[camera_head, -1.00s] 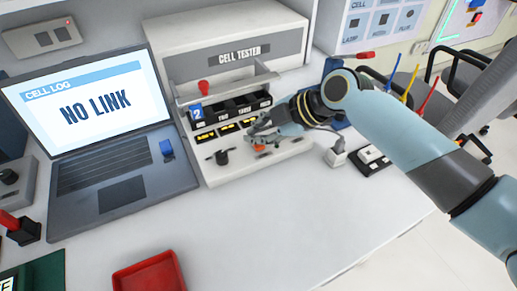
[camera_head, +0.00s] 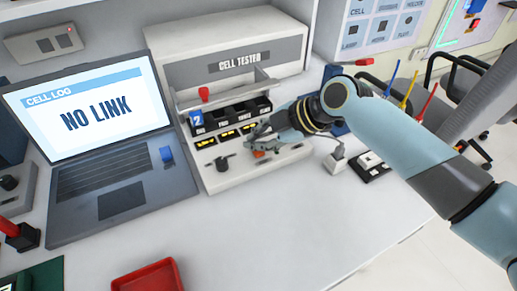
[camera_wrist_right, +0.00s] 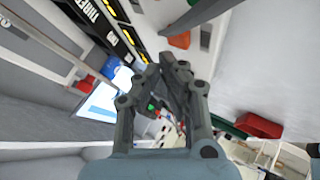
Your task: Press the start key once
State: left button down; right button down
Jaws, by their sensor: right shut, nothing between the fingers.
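The cell tester (camera_head: 185,58) stands at the back of the desk, with a sloped white front panel. An orange-red key (camera_head: 259,153) sits on that panel, partly hidden by my right gripper; no label on it is readable. In the right wrist view the orange key (camera_wrist_right: 180,40) shows just beyond the fingertips. My right gripper (camera_head: 252,142) is shut and empty, close over the panel beside the key. I cannot tell whether it touches. The fingers also show closed in the right wrist view (camera_wrist_right: 174,58). My left gripper is not in view.
A black knob (camera_head: 221,163) is left of the key. Yellow-lit displays (camera_head: 227,134) and black cell bays (camera_head: 222,118) lie above. A laptop (camera_head: 125,195) reading NO LINK stands left. A red tray (camera_head: 148,278) is in front. A grey plug (camera_head: 335,162) is right.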

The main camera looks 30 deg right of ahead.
aim_at(258, 153)
jog(key=shift+f, duration=0.15)
jog(key=shift+f+b, duration=0.3)
jog(key=shift+b, duration=0.15)
jog(key=shift+f+b, duration=0.4)
jog(key=shift+f, duration=0.05)
dwell(0.7)
dwell(0.3)
jog(key=shift+r+p, duration=0.75)
jog(key=shift+r, duration=0.15)
jog(key=shift+r, duration=0.1)
notch_tip(258, 153, up, 5)
jog(key=p, duration=0.4)
